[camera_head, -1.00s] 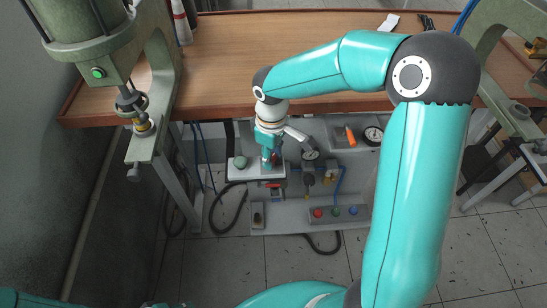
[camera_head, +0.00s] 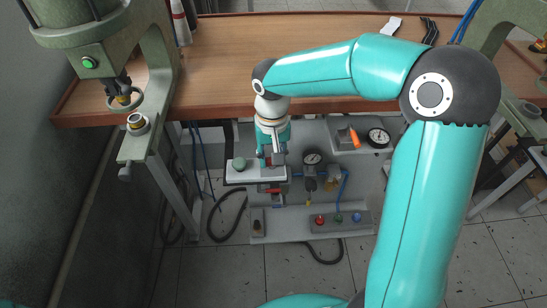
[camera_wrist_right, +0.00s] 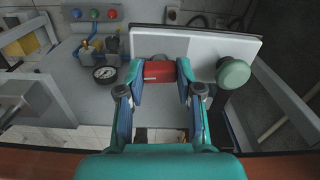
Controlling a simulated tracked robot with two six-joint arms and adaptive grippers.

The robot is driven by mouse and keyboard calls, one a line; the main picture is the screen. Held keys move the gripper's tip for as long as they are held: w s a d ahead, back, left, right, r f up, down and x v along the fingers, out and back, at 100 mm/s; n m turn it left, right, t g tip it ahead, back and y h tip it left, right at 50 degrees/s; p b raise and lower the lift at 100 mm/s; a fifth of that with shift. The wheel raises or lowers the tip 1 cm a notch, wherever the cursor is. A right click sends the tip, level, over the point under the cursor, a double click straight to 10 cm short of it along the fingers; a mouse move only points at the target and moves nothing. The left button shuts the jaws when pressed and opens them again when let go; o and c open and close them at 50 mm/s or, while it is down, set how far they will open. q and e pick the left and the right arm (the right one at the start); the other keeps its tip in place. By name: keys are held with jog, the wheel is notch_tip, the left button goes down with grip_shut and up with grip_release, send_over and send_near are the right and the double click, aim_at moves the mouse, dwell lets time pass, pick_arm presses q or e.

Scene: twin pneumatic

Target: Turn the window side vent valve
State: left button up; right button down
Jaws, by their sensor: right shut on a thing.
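A white panel box (camera_head: 242,173) stands below the front edge of the bench, with a round green button (camera_head: 239,164) on its left. In the right wrist view, a red knob (camera_wrist_right: 159,71) sits on the white panel (camera_wrist_right: 200,45), beside the green button (camera_wrist_right: 233,73). My right gripper (camera_head: 272,158) reaches down to the right part of the panel. In the right wrist view its fingers (camera_wrist_right: 160,80) are closed on both sides of the red knob. In the head view the gripper hides most of the knob. My left gripper is not in view.
A green press (camera_head: 160,60) stands at the left. The wooden bench top (camera_head: 230,50) lies above and behind my gripper.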

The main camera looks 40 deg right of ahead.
jog(key=shift+m, duration=0.5)
jog(key=c, duration=0.8)
grip_release()
jog(key=shift+o, duration=0.2)
jog(key=shift+r, duration=0.1)
notch_tip(320, 180, up, 12)
